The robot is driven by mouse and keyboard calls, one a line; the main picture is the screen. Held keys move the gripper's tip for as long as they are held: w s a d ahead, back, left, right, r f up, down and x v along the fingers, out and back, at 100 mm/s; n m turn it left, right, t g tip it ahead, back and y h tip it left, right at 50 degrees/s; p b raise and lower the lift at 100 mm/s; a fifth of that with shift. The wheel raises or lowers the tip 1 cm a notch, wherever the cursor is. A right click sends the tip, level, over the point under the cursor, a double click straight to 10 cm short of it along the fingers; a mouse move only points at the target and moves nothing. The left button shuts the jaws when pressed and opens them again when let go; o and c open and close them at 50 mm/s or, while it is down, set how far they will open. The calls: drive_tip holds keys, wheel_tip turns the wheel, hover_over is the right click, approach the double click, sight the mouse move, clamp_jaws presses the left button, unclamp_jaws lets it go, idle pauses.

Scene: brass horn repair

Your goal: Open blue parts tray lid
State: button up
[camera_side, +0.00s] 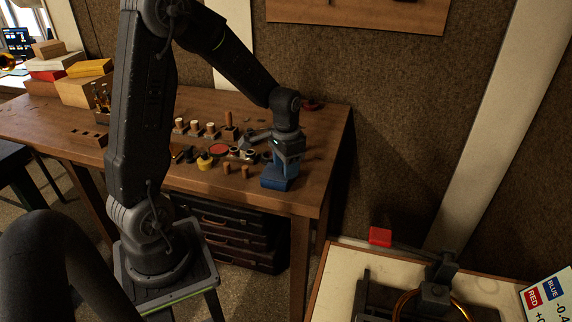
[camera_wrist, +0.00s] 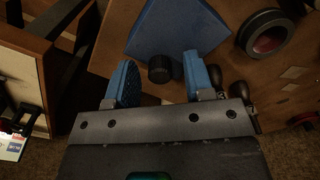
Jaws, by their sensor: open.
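The blue parts tray (camera_side: 277,183) sits near the right front corner of the wooden bench in the side view. In the wrist view its flat blue top (camera_wrist: 178,28) shows at the upper middle; the lid looks down, though its seam cannot be made out. A dark round knob (camera_wrist: 160,69) is at the tray's near edge. My gripper (camera_side: 284,163) points down directly over the tray and hides part of it. In the wrist view my gripper (camera_wrist: 160,61) is open, with its blue fingers apart on either side of the knob. I cannot tell whether they touch it.
Small parts crowd the bench left of the tray, including a yellow-topped piece (camera_side: 205,162) and wooden pegs (camera_side: 227,169). A dark ring with a reddish centre (camera_wrist: 270,37) lies close right of the tray in the wrist view. The bench front (camera_side: 305,198) is bare.

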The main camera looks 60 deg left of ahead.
clamp_jaws()
idle(0.4)
drive_tip(key=w+d, duration=0.4)
drive_tip(key=shift+w+d, duration=0.15)
drive_tip(key=shift+w, duration=0.05)
unclamp_jaws()
idle(0.4)
wheel_tip(320, 180, up, 14)
idle(0.4)
